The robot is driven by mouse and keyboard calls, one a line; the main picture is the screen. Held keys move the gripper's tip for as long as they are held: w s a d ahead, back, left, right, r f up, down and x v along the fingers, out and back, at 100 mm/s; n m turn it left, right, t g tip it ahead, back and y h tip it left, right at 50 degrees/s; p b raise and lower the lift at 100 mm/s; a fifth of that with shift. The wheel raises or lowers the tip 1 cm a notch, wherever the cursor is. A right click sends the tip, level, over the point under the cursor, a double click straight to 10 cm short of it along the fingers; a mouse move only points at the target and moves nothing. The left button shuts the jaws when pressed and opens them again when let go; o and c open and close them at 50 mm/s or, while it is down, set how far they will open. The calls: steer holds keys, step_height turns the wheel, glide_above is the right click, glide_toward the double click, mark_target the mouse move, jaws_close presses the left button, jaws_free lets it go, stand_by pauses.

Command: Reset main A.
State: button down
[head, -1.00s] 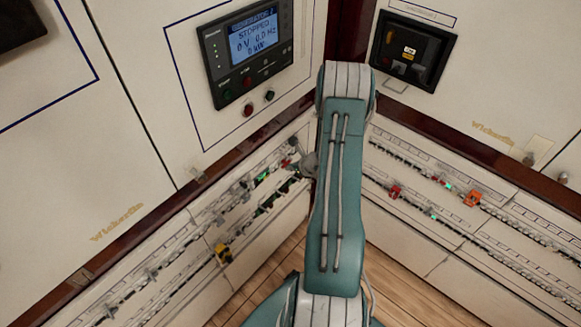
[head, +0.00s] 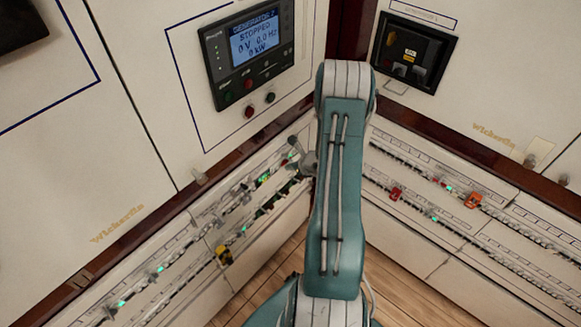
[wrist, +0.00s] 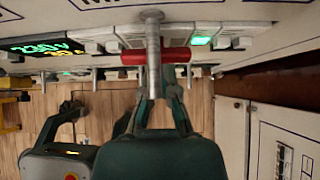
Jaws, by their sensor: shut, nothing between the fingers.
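My gripper (head: 294,142) is shut and empty, close to the upper breaker row (head: 240,192) on the left wall. A green lamp (wrist: 200,41) is lit just right of the handle. I cannot read which breaker is main A.
A generator panel (head: 255,50) above reads STOPPED, 0 V. A lit meter (wrist: 40,47) is left of the gripper. A yellow device (head: 223,255) sits on the lower left row. Red (head: 396,194) and orange (head: 472,200) devices sit on the right wall. Wooden floor lies below.

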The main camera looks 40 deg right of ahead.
steer(key=shift+s+r, duration=0.1)
steer(key=shift+r, duration=0.65)
steer(key=shift+f, duration=0.1)
